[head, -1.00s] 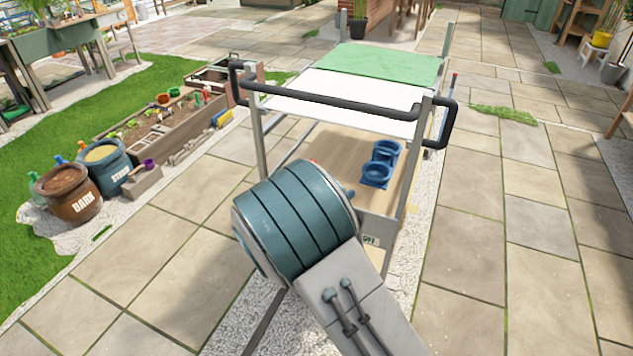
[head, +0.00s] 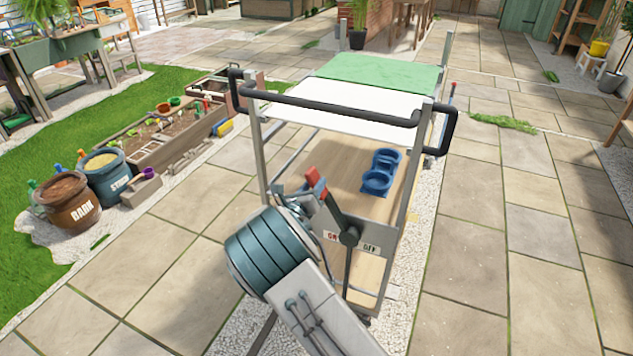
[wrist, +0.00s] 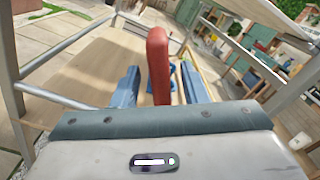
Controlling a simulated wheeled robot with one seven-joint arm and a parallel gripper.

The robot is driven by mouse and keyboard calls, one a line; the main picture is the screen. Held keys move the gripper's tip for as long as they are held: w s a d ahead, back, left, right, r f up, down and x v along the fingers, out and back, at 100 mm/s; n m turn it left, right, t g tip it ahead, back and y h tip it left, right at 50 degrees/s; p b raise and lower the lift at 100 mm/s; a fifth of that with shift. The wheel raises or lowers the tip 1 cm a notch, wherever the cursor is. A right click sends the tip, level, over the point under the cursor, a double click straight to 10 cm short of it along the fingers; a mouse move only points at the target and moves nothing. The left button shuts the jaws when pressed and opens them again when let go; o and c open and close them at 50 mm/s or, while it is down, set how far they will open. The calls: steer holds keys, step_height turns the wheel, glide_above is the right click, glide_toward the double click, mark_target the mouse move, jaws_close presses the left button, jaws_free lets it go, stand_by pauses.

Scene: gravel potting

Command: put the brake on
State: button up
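The brake lever (head: 333,211) is a dark bar with a red handle (head: 314,178), mounted at the near end of the cart (head: 394,220). It leans up and to the left from its round pivot. My gripper (head: 305,195) is at the upper part of the lever. In the wrist view the red handle (wrist: 159,66) stands between my two blue fingers (wrist: 161,84), with gaps visible on both sides. The fingers look open around it. Part of the lever is hidden by the gripper in the wrist view.
The cart has a black push bar (head: 330,106) above the lever, a white and green top, and a blue double holder (head: 380,172) on its wooden shelf. Bark (head: 68,200) and stone (head: 108,176) pots stand at left. Paving at right is clear.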

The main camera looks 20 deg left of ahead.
steer(key=shift+w, duration=1.2)
steer(key=shift+d, duration=0.1)
jaws_close()
